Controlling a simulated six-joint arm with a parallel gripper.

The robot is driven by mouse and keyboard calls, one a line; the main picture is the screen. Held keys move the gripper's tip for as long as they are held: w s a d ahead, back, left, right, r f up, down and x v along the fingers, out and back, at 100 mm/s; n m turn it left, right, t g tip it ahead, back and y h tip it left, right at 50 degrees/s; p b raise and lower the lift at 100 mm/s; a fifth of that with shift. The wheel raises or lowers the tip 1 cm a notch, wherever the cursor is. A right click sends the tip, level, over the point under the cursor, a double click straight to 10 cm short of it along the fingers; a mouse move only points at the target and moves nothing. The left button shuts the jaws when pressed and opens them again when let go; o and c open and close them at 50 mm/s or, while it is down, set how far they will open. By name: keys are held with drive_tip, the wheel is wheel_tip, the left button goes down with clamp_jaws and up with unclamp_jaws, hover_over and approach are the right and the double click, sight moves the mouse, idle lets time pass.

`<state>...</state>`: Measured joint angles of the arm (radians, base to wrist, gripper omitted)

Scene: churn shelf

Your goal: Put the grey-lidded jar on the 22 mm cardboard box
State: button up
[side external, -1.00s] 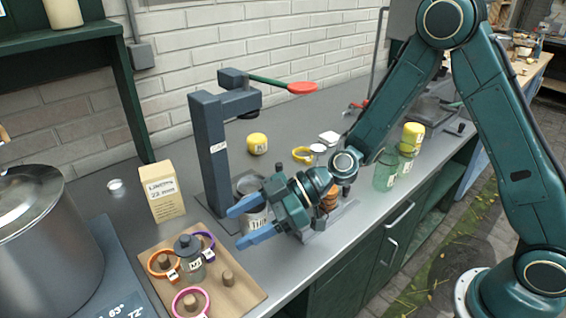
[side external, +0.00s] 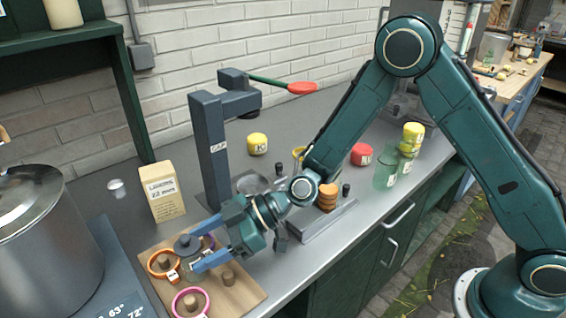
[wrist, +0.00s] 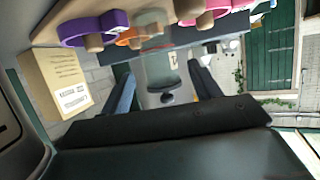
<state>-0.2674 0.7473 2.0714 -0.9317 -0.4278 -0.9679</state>
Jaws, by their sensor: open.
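The grey-lidded jar (side external: 186,244) stands upright on the wooden peg board at the lower left, and its lid also shows in the wrist view (wrist: 166,98). My gripper (side external: 194,249) is at the jar, its blue fingers open with one on each side of it. In the wrist view the jar lies between the two fingers (wrist: 160,72); I cannot tell whether either touches it. The cardboard box (side external: 163,192), labelled 22 mm, stands behind and left of the board, and it also shows in the wrist view (wrist: 60,84). Its top is bare.
The peg board (side external: 246,292) holds orange, purple and pink rings around the jar. A large metal pot (side external: 45,240) is at the left. A dark press (side external: 212,150) with a red-tipped lever stands right of the box. Bare counter lies between box and press.

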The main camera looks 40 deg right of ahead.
sight(181, 258)
drive_tip(key=shift+x, duration=2.55)
drive_tip(key=shift+r, duration=0.1)
clamp_jaws()
drive_tip(key=shift+r, duration=0.15)
wheel_tip(181, 258, up, 20)
